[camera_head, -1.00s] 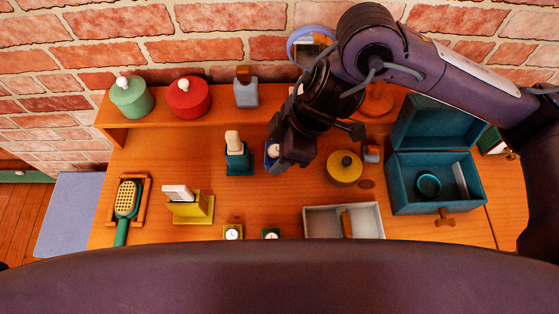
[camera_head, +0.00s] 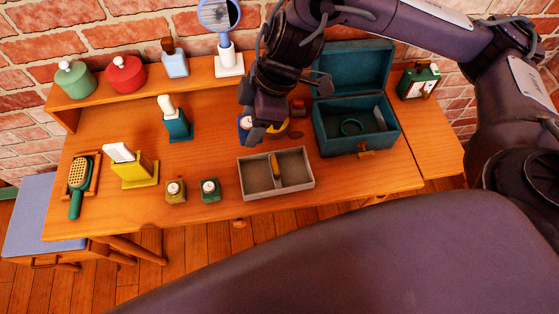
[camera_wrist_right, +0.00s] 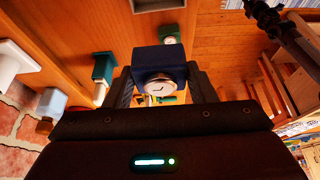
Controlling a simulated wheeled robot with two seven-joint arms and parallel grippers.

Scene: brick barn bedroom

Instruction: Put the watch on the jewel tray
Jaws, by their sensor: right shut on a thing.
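My right gripper (camera_head: 256,128) is shut on a small dark blue block with a pale round watch dial (camera_head: 246,121). In the right wrist view the blue block (camera_wrist_right: 158,60) sits between both fingers, its dial facing the camera. The grey jewel tray (camera_head: 297,185) lies on the table below and slightly right of the gripper in the head view. It has a middle divider with a brown piece (camera_head: 274,166) at it. Two similar dial blocks, one yellow-brown (camera_head: 175,190) and one green (camera_head: 209,190), stand left of the tray. My left gripper is out of view.
An open teal box (camera_head: 345,135) with a teal ring inside stands right of the tray. A teal stand (camera_head: 178,126), yellow stand (camera_head: 135,170) and hairbrush (camera_head: 78,185) are at left.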

